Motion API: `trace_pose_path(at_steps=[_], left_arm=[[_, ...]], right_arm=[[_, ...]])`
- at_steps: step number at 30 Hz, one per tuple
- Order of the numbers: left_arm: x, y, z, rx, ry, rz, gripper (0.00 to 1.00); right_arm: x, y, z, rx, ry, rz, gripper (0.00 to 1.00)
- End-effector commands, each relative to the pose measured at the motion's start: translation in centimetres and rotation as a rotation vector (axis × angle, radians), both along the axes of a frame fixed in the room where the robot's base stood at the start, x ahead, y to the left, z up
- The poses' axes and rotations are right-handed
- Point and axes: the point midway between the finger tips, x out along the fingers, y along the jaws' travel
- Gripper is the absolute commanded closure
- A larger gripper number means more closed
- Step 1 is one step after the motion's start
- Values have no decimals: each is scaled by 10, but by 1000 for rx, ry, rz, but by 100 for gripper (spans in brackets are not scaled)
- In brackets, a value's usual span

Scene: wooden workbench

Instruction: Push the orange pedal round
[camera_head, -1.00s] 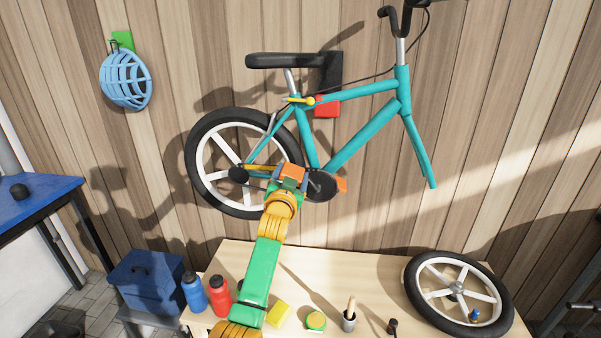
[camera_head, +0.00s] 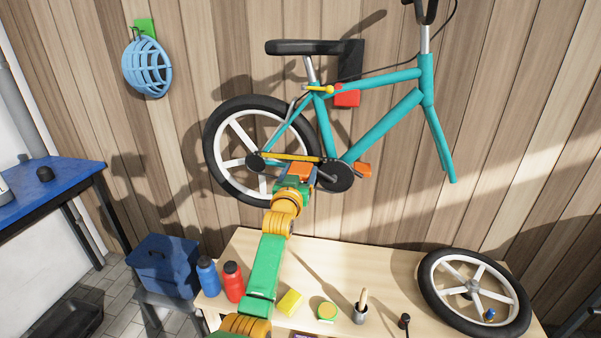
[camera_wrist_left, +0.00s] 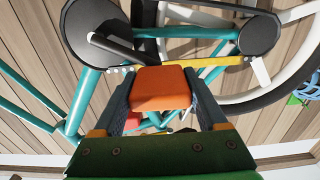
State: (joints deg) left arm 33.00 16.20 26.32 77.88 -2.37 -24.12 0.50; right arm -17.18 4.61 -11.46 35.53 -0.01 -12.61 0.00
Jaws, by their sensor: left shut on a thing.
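The teal bicycle (camera_head: 385,123) hangs on the wooden wall, with its rear wheel on and no front wheel. My left gripper (camera_head: 297,178) is shut on the near orange pedal (camera_head: 301,171), left of the dark chainring (camera_head: 338,176). In the left wrist view this pedal (camera_wrist_left: 160,90) sits between the two fingers of my left gripper (camera_wrist_left: 162,108). The other orange pedal (camera_head: 363,170) sticks out right of the chainring. My right gripper is not in view.
A blue helmet (camera_head: 147,67) hangs at left.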

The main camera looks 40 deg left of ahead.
Motion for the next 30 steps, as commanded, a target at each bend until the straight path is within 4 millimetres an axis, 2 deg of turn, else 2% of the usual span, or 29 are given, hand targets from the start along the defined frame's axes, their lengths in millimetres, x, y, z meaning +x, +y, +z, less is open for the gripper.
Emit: trace_pose_path(at_steps=[5,6,8,9,17,30], left_arm=[[0,0,-3,1,9,0,100],[0,0,-3,1,9,0,20],[0,0,-3,1,8,0,4],[0,0,-2,1,8,0,0],[-2,-2,-1,2,4,-1,0],[-53,-33,-3,1,6,0,0]], right_arm=[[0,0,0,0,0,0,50],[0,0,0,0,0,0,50],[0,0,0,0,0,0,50],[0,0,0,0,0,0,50],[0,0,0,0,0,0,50],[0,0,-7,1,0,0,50]])
